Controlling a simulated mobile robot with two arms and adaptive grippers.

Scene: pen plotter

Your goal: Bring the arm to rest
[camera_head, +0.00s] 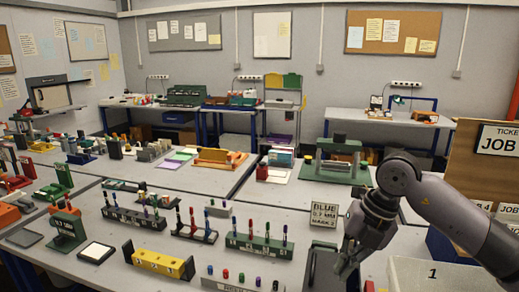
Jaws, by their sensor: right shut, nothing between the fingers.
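My right arm reaches in from the right edge. Its gripper (346,268) is shut and empty, pointing down over the front right of the near table (215,275). My left gripper is not in view.
A green pen rack (260,247) stands left of the gripper, with a dark pen rack (194,235) and a yellow numbered block (158,263) further left. A white bin (440,276) marked 1 and a ticket board (482,155) are close at right. A green-framed device (341,152) stands behind.

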